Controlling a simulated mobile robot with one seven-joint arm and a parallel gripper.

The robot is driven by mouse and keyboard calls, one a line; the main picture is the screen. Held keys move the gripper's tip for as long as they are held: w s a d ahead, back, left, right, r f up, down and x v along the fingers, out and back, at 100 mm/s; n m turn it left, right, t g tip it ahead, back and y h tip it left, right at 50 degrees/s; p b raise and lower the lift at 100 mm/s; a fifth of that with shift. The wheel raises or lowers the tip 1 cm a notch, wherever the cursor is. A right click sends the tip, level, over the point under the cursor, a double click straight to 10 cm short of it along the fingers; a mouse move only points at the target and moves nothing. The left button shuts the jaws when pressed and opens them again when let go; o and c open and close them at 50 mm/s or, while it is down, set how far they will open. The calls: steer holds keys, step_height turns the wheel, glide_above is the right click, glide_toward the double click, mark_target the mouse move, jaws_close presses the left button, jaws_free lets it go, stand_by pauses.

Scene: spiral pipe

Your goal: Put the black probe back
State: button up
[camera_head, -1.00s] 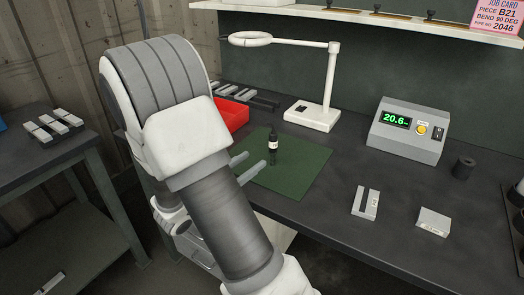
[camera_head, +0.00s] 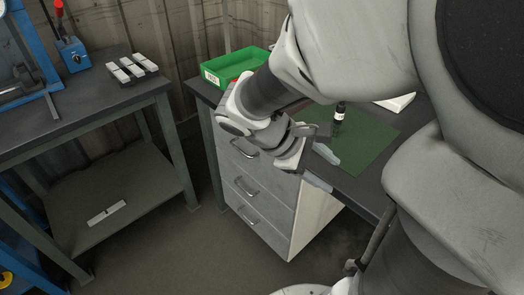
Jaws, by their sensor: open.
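A slim black upright piece with a white band (camera_head: 340,111) stands on the green mat (camera_head: 365,142) on the workbench. It looks like a small bottle, and I cannot tell whether it is the black probe. My gripper (camera_head: 322,168) is open and empty. Its two grey fingers are spread at the front edge of the bench, one over the near edge of the mat and one lower, in front of the drawers. The fingers are apart from the black piece, nearer to me. My arm hides part of the bench behind it.
A green bin (camera_head: 232,69) stands at the back left of the bench, above a grey drawer unit (camera_head: 253,190). A side table (camera_head: 90,105) at left carries pale blocks (camera_head: 131,68) and a blue machine (camera_head: 72,52). Floor between them is clear.

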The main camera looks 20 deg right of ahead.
steer(key=s+a+r+m+t+y, duration=0.1)
steer(key=a+r+m+t+y, duration=0.2)
steer(key=a, duration=0.3)
steer(key=s+a+r+m+t+y, duration=0.1)
steer(key=a+r+m+t+y, duration=0.2)
steer(key=a+m+t+y, duration=0.1)
steer(key=shift+s+a+r+m+y, duration=0.15)
steer(key=shift+a+r+m+y, duration=0.25)
steer(key=shift+a+y, duration=0.6)
steer(key=shift+a, duration=0.15)
step_height(320, 180, up, 15)
steer(key=p, duration=1.5)
steer(key=shift+f, duration=0.25)
steer(key=shift+c, duration=0.7)
